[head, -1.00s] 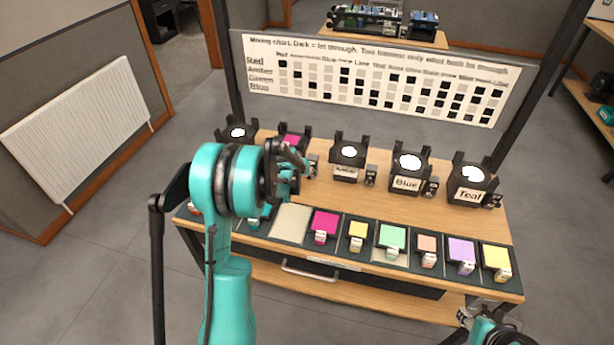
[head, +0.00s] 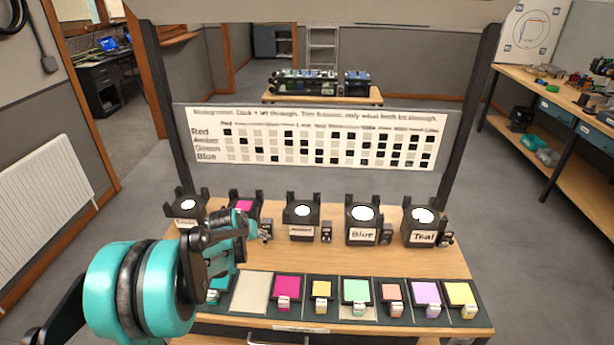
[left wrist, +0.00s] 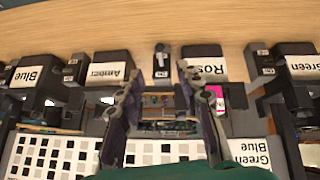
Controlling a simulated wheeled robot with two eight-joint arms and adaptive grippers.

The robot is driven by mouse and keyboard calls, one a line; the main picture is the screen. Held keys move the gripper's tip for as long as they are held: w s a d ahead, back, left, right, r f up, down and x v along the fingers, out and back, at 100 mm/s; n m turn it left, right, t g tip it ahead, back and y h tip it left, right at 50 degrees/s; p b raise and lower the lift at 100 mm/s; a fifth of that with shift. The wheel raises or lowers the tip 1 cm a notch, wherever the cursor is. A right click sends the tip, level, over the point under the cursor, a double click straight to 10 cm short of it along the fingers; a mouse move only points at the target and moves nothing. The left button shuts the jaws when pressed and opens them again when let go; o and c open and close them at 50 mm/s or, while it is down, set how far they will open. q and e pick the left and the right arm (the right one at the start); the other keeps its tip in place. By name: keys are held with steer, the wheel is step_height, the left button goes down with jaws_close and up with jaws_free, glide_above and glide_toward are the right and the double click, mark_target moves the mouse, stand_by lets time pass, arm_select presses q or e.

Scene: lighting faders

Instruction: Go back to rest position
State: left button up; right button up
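My left gripper (head: 240,228) is at the second lamp from the left in the head view, in front of its magenta filter (head: 243,206). In the left wrist view the fingers of this gripper (left wrist: 162,105) stand apart with nothing held between them. The lamp labelled Rose (left wrist: 205,65) is close beside the fingers there, and part of a magenta piece (left wrist: 212,94) shows behind the right-hand finger. My right gripper is not in view.
Lamps labelled Amber (head: 301,217), Blue (head: 362,222) and Teal (head: 423,222) stand to the right. A filter rack (head: 340,314) lies in front, with an empty pale slot (head: 250,292) beside a magenta filter (head: 288,287). A mixing chart (head: 300,140) stands behind the lamps.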

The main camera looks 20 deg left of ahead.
arm_select(q)
steer(key=s+d+r+m, duration=0.2)
steer(key=s+d+r, duration=0.7)
steer(key=s+d, duration=0.45)
steer(key=s+d+m, duration=0.1)
steer(key=s+d, duration=0.2)
steer(key=s, duration=0.4)
steer(key=s+d+f+m, duration=0.1)
steer(key=s+d, duration=0.3)
steer(key=s, duration=0.3)
steer(key=shift+h, duration=0.4)
